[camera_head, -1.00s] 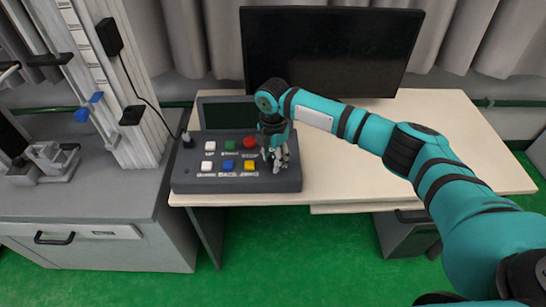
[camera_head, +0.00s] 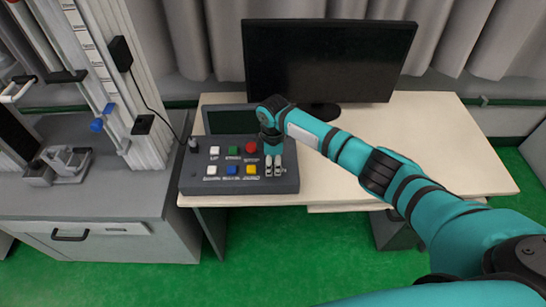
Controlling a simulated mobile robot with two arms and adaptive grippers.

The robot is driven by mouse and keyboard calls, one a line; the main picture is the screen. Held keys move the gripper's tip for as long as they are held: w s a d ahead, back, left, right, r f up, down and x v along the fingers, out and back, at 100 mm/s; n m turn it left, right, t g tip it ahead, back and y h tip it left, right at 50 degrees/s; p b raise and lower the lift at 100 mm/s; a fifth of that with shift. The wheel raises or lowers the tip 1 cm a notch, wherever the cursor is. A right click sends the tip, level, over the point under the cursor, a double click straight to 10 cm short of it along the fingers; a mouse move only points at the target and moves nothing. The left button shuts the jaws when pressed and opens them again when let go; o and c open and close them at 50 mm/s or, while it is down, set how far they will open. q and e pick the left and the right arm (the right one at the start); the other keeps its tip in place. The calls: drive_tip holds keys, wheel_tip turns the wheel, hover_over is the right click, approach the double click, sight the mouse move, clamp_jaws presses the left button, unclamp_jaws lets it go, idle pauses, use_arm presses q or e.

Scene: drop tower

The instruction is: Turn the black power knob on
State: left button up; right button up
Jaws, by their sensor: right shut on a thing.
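The dark grey control box (camera_head: 188,186) stands on the left end of the light desk. It has colored buttons and a small raised screen (camera_head: 228,121). My right gripper (camera_head: 273,171) points down over the right part of the box's sloped panel, right of the red and yellow buttons. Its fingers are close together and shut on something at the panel. The black power knob is not clearly visible; it appears to be hidden by the fingers and wrist. My left gripper is not in view.
A red button (camera_head: 251,147) and a yellow button (camera_head: 251,171) are close beside the fingers. A black cable plugs in at the box's left. A monitor (camera_head: 330,60) stands behind. The desk's right side is clear, below my arm.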

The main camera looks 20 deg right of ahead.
sight(273, 165)
drive_tip(key=m+p, duration=0.3)
drive_tip(key=m, duration=0.1)
drive_tip(key=shift+r+m, duration=0.15)
drive_tip(key=shift+m, duration=0.15)
drive_tip(key=m+p, duration=0.2)
drive_tip(key=m, duration=0.2)
drive_tip(key=shift+m, duration=0.3)
drive_tip(key=o, duration=1.2)
drive_tip(key=shift+c, duration=0.2)
wheel_tip(273, 165, up, 12)
